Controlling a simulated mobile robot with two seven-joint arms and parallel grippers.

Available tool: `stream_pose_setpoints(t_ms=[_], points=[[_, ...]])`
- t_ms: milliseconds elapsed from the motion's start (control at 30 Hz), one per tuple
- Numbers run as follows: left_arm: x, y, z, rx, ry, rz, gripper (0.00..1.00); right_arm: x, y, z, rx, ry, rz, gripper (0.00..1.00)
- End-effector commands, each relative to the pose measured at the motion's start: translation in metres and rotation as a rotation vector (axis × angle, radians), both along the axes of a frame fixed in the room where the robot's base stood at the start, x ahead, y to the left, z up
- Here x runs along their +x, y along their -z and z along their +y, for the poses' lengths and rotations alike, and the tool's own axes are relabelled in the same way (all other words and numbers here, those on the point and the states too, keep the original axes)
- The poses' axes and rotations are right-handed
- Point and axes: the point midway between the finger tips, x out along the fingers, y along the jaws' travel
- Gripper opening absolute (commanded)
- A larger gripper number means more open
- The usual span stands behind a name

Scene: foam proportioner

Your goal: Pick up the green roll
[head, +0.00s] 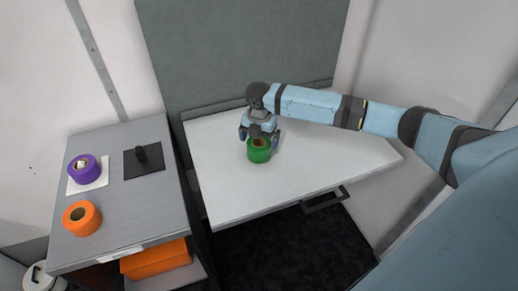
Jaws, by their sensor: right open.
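The green roll (259,154) stands on the white tabletop (325,158), left of its middle, with its brown core hole facing up. My right gripper (259,134) points down over the roll from its far side. Its two fingers are apart, one on the left and one on the right at the roll's upper far edge. Whether the fingers touch the roll cannot be told. My left gripper is not in view.
A grey cabinet (125,218) at the left holds a purple roll (84,170) on a white sheet, an orange roll (82,217) and a dark plate with a knob (144,160). A grey panel (240,50) rises behind the tabletop. A dark handle (325,199) is at the front edge.

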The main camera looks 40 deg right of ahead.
Motion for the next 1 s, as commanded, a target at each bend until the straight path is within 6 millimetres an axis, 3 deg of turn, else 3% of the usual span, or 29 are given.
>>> stream_pose_setpoints(t_ms=[200,433,467,600,667,1000], points=[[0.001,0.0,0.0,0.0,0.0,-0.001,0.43,-0.002,0.033,0.0,0.001,0.001,0.002,1.0],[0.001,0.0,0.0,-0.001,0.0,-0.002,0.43,-0.001,0.037,-0.001,0.0,0.0,0.0,1.0],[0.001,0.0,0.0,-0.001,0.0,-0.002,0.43,-0.001,0.037,-0.001,0.0,0.0,0.0,0.98],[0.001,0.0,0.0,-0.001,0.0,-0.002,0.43,-0.001,0.037,-0.001,0.0,0.0,0.0,0.66],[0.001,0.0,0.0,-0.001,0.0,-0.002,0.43,-0.001,0.037,-0.001,0.0,0.0,0.0,0.55],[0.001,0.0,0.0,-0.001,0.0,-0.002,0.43,-0.001,0.033,-0.001,0.001,0.0,-0.001,0.55]])
